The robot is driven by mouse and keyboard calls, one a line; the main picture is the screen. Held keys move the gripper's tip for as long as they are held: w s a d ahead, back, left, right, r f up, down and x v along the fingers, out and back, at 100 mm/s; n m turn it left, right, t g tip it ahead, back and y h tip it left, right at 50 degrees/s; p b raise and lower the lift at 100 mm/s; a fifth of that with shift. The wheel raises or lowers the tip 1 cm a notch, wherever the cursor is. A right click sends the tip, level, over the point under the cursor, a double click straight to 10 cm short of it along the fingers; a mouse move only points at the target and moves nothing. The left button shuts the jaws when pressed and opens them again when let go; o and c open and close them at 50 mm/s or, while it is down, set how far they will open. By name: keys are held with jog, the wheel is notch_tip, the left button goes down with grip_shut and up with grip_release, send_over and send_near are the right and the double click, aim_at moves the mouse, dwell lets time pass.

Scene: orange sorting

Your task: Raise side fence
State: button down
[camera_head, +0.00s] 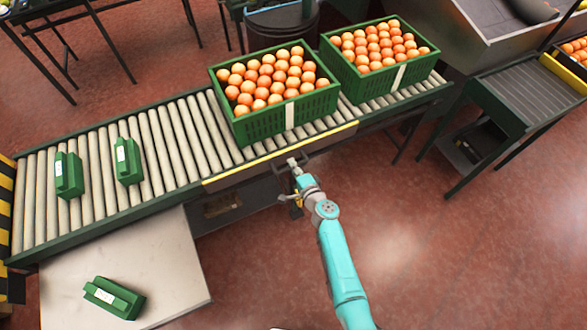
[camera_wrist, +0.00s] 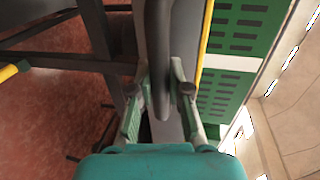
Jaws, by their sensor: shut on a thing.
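The side fence (camera_head: 245,176) is a grey panel with a yellow top edge along the near side of the roller conveyor (camera_head: 172,138). Its yellow edge runs about level with the conveyor's near rail, in front of the left orange crate. My gripper (camera_head: 294,163) is at the fence's outer face, right of its middle. In the wrist view, my gripper (camera_wrist: 162,98) has its two fingers on either side of a dark grey handle bar (camera_wrist: 160,55) on the fence and is shut on it. The fingers partly hide the bar.
Two green crates full of oranges, the left crate (camera_head: 262,122) and the right crate (camera_head: 400,76), stand on the rollers behind the fence. The front right floor is clear.

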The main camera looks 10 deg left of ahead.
jog(key=shift+r, duration=2.75)
jog(key=shift+a, duration=0.1)
jog(key=c, duration=1.2)
grip_release()
jog(key=shift+r, duration=0.15)
jog(key=shift+o, duration=0.5)
jog(key=v, duration=1.2)
